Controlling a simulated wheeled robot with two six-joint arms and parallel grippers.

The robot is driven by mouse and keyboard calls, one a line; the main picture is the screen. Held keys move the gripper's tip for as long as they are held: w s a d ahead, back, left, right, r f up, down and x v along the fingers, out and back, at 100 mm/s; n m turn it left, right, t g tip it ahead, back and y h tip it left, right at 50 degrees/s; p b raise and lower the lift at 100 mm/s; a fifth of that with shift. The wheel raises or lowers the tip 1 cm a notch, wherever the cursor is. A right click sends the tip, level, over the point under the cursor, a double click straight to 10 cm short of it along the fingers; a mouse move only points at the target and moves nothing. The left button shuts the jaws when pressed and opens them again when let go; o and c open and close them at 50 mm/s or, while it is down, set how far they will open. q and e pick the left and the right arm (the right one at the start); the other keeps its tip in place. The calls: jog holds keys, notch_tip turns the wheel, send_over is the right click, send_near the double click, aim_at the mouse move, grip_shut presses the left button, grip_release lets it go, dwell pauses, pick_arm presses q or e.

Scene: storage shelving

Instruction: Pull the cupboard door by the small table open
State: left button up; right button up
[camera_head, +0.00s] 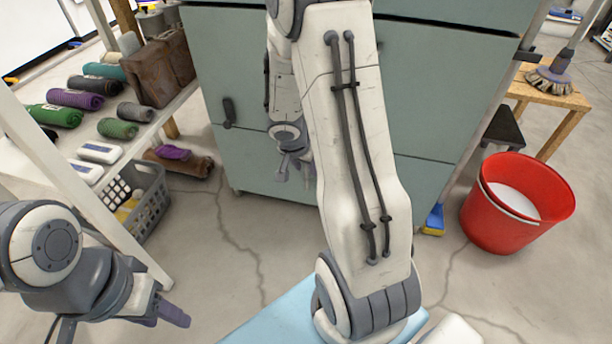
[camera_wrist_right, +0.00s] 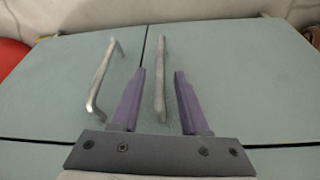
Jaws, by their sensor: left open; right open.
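The grey-green cupboard (camera_head: 420,95) stands ahead, its doors closed where I can see them. My right arm hides much of its front. The small wooden table (camera_head: 545,95) is to its right. In the right wrist view, two metal bar handles lie either side of a door seam. One handle (camera_wrist_right: 161,75) shows between the open fingers of my right gripper (camera_wrist_right: 160,100); I cannot tell whether they touch it. The other handle (camera_wrist_right: 103,78) is outside them, on the red object's side. My left gripper (camera_head: 172,314) is low at the left, open and away from the cupboard.
A red bucket (camera_head: 480,220) stands on the floor right of the cupboard, before the table. At left are a shelf with rolled towels (camera_head: 75,98) and a grey basket (camera_head: 150,200). Some bare floor shows before the cupboard.

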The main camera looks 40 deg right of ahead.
jog(key=shift+x, duration=0.85)
grip_shut()
dwell(0.8)
